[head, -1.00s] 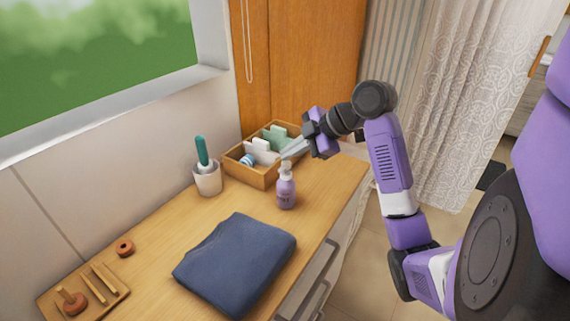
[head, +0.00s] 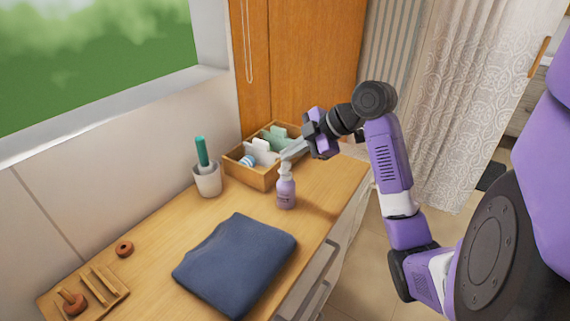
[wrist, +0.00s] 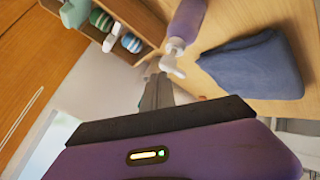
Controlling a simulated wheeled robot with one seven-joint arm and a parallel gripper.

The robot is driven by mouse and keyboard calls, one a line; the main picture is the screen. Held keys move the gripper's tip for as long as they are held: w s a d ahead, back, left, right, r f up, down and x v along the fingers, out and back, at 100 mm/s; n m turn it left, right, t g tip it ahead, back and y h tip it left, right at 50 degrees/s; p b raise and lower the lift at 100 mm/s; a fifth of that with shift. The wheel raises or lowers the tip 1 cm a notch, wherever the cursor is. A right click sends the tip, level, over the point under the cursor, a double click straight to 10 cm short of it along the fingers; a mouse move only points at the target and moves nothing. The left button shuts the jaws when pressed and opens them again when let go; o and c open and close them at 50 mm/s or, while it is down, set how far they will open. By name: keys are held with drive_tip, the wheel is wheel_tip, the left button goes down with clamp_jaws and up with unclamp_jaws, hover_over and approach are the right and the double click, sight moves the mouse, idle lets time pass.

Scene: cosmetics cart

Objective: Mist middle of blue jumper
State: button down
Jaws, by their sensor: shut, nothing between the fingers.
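The blue jumper (head: 238,262) lies folded flat on the wooden counter; it also shows in the wrist view (wrist: 252,68). A purple spray bottle (head: 286,190) with a pale nozzle stands upright just behind the jumper. In the wrist view the bottle (wrist: 187,20) appears at the top with its nozzle toward my fingers. My gripper (head: 292,151) is shut and empty, with its fingertips close to the bottle's nozzle. I cannot tell whether they touch it.
A wooden divided box (head: 252,175) with folded cloths and a striped roll stands behind the bottle. A cup (head: 207,180) holding a green-handled item stands left of it. A wooden peg board (head: 85,296) and a brown ring (head: 124,248) are at the left front.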

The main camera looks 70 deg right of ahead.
sight(290, 163)
drive_tip(key=shift+f, duration=0.1)
idle(0.5)
drive_tip(key=shift+f+b, duration=0.35)
drive_tip(key=shift+b, duration=0.2)
drive_tip(key=shift+f, duration=0.15)
idle(0.4)
drive_tip(key=shift+r, duration=0.6)
drive_tip(key=shift+r+p, duration=0.15)
drive_tip(key=shift+p, duration=0.2)
drive_tip(key=shift+r+p, duration=2.1)
drive_tip(key=shift+r, duration=0.8)
